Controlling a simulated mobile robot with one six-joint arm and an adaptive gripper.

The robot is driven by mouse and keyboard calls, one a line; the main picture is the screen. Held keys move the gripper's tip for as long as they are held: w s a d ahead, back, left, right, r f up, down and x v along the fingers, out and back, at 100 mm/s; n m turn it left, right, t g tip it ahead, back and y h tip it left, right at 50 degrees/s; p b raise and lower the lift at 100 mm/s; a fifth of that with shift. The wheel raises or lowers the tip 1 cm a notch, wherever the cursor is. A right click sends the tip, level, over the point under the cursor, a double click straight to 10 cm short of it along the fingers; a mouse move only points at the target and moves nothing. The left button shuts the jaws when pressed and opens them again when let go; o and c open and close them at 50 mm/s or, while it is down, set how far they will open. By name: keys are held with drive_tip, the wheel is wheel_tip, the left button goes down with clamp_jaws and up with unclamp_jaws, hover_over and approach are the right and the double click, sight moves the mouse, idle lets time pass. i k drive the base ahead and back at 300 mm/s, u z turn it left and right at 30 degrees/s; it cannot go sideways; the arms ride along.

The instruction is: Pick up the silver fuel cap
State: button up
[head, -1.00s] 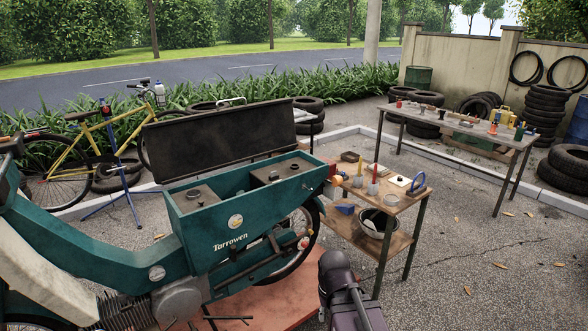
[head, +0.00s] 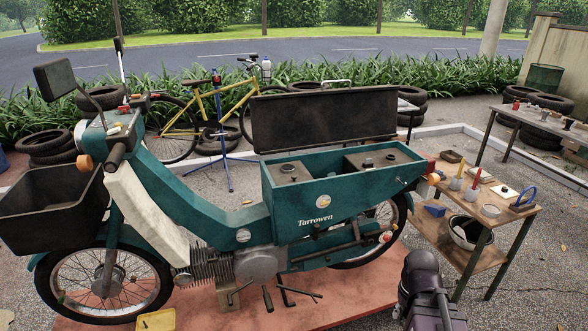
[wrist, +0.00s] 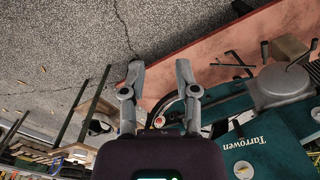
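I cannot pick out the silver fuel cap for certain in either view. The teal moped (head: 300,215) stands with its seat (head: 325,120) tipped up. The tank bay (head: 345,175) beneath is open, and small round fittings (head: 368,162) show on its dark top. My gripper (wrist: 159,72) is open in the wrist view, its two grey fingers well apart with nothing between them. The ground and the red mat lie beyond the fingertips. The moped's teal side is to their right. In the head view my dark arm is low, right of the moped; the fingers cannot be made out there.
A red mat (head: 340,300) lies under the moped. A yellow bicycle (head: 215,105) stands behind.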

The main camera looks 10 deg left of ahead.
sight(285, 168)
drive_tip(key=z, duration=0.65)
drive_tip(key=i, duration=1.65)
drive_tip(key=u, duration=1.05)
